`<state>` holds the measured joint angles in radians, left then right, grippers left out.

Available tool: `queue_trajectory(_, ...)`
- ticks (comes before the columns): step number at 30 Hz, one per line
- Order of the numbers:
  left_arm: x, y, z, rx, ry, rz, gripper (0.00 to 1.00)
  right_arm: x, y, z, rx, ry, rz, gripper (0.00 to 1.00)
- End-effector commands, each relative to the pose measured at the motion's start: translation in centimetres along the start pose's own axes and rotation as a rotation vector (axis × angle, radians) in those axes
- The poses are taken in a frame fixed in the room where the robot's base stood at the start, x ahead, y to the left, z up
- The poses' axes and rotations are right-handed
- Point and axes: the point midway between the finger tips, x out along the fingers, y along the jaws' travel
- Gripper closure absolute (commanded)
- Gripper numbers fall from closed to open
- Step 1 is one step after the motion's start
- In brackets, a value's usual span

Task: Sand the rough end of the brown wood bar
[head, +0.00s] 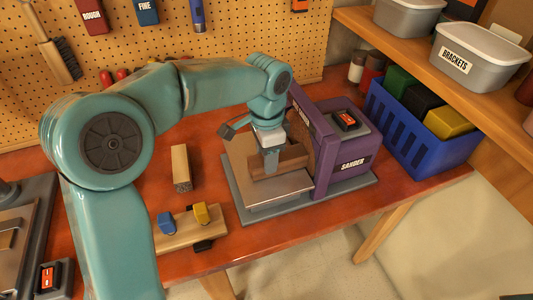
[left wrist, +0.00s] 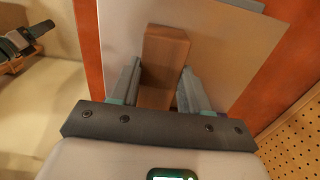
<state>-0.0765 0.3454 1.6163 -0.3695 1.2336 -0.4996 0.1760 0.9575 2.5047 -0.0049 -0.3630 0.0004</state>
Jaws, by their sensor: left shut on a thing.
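The brown wood bar (head: 292,161) lies over the metal table (head: 262,195) of the purple sander (head: 330,165). My left gripper (head: 270,160) comes down from above and is shut on the bar. In the left wrist view the bar (left wrist: 165,50) sits between the two fingers, over the pale table plate (left wrist: 225,40). In the head view the bar's right end is close to the sander's upright purple face; I cannot tell whether they touch. The bar's rough end cannot be made out. The sander's red switch (head: 346,120) is on its top. My right gripper is not in view.
A paler wood bar (head: 180,165) lies left of the sander. A board (head: 176,236) with blue and yellow clamps lies near the bench's front edge. A blue crate (head: 408,140) stands right of the sander. A shelf (head: 440,90) with grey bins overhangs the right side.

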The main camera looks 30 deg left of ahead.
Motion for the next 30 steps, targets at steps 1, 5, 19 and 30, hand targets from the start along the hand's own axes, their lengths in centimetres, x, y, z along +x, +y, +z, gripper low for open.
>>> queue_trajectory(1,-0.1,-0.1,-0.2,-0.001,0.009,-0.004,0.96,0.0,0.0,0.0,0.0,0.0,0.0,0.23)
queue_trajectory(5,-0.1,-0.1,-0.2,-0.001,0.01,-0.005,0.96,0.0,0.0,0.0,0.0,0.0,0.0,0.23)
queue_trajectory(19,0.0,-0.1,3.4,-0.001,0.005,-0.003,0.96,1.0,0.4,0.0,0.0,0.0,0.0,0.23)
queue_trajectory(30,-1.4,0.0,4.0,-0.001,0.004,-0.002,0.96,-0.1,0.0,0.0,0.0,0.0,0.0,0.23)
